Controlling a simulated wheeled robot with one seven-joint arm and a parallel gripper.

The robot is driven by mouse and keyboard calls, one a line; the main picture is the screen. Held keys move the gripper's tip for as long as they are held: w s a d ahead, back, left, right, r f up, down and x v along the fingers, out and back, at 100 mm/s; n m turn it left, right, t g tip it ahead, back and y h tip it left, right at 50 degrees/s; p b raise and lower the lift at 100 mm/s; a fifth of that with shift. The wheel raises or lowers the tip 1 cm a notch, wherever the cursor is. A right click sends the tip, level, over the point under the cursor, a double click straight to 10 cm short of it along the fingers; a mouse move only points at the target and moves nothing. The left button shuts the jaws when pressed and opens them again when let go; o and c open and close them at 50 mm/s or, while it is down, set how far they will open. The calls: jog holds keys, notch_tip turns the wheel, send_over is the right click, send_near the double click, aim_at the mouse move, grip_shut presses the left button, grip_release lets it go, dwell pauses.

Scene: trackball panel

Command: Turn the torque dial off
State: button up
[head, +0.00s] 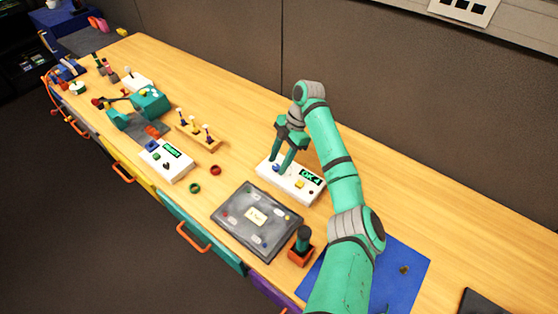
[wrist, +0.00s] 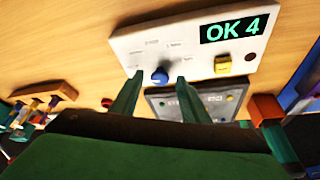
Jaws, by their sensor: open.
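A white panel (head: 310,196) lies on the bench below my gripper, and it fills the top of the wrist view (wrist: 185,42). Its display (wrist: 230,27) reads "OK 4". A round blue dial (wrist: 159,77) sits on the panel; its label is too blurred to read, so I cannot confirm it is the torque dial. A yellow button (wrist: 223,65) and a dark red lamp (wrist: 250,57) sit to its right. My gripper (head: 279,171) points down at the panel. In the wrist view its open fingers stand either side of the blue dial; contact is not clear.
A second white panel (head: 167,162) with a green display stands to the left. A dark tray (head: 256,220) lies in front, with a green-handled tool in an orange holder (head: 301,246) beside it. A rack (head: 199,139) stands further back. Wood behind the panel is clear.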

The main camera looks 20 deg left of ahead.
jog(key=v, duration=1)
jog(key=shift+d+r, duration=0.2)
jog(key=shift+r, duration=0.1)
jog(key=shift+a, duration=0.1)
jog(key=shift+w, duration=0.1)
